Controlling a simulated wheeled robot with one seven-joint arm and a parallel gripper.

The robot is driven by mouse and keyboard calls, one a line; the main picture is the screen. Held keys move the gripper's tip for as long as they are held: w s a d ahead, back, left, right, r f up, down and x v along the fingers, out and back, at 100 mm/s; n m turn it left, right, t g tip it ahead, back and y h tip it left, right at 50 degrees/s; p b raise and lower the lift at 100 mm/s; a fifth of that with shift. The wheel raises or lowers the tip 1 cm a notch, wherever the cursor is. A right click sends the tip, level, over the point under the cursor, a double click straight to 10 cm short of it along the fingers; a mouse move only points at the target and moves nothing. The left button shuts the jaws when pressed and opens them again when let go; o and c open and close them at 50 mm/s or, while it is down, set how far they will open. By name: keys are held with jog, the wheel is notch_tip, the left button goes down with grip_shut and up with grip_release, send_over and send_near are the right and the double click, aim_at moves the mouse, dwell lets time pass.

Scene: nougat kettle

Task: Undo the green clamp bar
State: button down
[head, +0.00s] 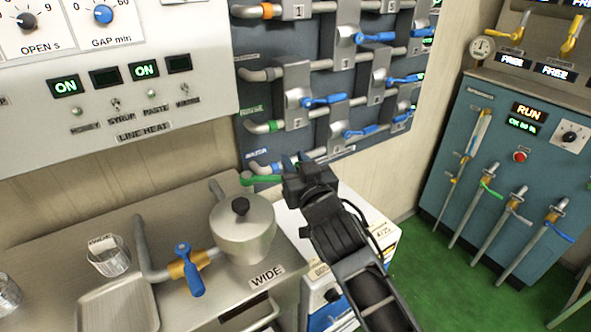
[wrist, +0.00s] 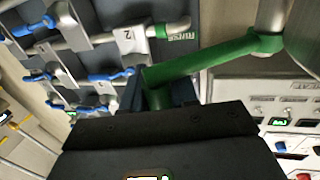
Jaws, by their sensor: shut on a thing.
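The green clamp bar (head: 260,180) sits by the lower edge of the dark valve board, just behind the lidded steel kettle. In the wrist view the green clamp bar (wrist: 210,62) runs from a collar on a steel post at the upper right to a bent end at the jaws. My gripper (head: 293,166) reaches in from the lower right and is shut on the bar's left end in the wrist view (wrist: 160,93). The dark gripper body hides part of the grip, so how deep the bar sits cannot be seen.
The steel kettle (head: 242,228) with a black knob stands close to the left of my gripper. Blue-handled valves on the board (head: 225,150) are just above. A white box (head: 380,228) stands below my arm. Green floor (head: 420,285) is open at right.

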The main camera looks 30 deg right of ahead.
jog(key=shift+w+a, duration=0.35)
jog(key=shift+w, duration=0.6)
dwell(0.6)
dwell(0.8)
jog(key=c, duration=1)
grip_release()
jog(key=shift+a, duration=0.1)
jog(key=shift+o, duration=0.2)
jog(key=shift+d, duration=0.2)
